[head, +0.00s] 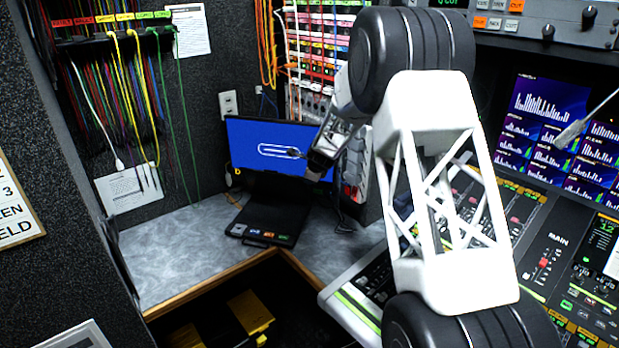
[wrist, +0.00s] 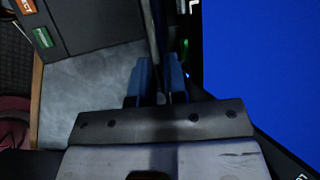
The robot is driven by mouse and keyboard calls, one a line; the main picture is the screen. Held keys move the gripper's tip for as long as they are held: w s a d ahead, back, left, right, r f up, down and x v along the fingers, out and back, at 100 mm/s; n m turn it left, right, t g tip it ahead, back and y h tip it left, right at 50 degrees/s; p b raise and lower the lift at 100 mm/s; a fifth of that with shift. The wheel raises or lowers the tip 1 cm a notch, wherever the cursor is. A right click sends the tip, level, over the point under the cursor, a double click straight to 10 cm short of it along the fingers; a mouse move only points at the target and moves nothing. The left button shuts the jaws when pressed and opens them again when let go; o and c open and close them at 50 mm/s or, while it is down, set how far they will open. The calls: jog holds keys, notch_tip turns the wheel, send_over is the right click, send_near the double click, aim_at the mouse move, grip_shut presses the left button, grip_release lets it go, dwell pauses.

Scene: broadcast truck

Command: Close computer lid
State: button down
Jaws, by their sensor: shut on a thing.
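The computer is a black laptop on the grey counter. Its lid (head: 252,140) stands upright with a lit blue screen, and its base (head: 272,212) lies flat with coloured labels along the front edge. My gripper (head: 317,168) is at the lid's right edge, reached from the right. In the wrist view, the blue fingers of my gripper (wrist: 155,78) are closed about a thin dark edge, which looks like part of the lid. The blue screen (wrist: 262,70) fills the right there, and the labelled base (wrist: 85,22) shows at upper left. The exact contact is partly hidden.
The grey counter (head: 180,250) is clear left of the laptop. A mixing console (head: 540,250) and lit monitors (head: 545,120) stand at right. Cables (head: 120,95) hang on the left wall, and a patch panel (head: 315,60) with cords is behind. A dark opening lies below the wooden counter edge.

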jog(key=shift+s+a+f+n+t, duration=0.1)
jog(key=shift+s+a+f+t, duration=0.2)
jog(key=shift+s, duration=0.35)
jog(key=shift+s+a+f+n+t, duration=0.1)
jog(key=shift+s+f+t, duration=0.25)
jog(key=shift+s+t, duration=0.25)
jog(key=shift+s+a+f+n+t, duration=0.15)
jog(key=shift+s+f+t, duration=0.15)
jog(key=shift+s, duration=0.4)
jog(key=shift+d, duration=0.1)
jog(key=c, duration=1.3)
grip_release()
jog(key=shift+f, duration=0.1)
jog(key=shift+s+d, duration=0.1)
jog(key=v, duration=0.7)
jog(key=shift+s+r, duration=0.25)
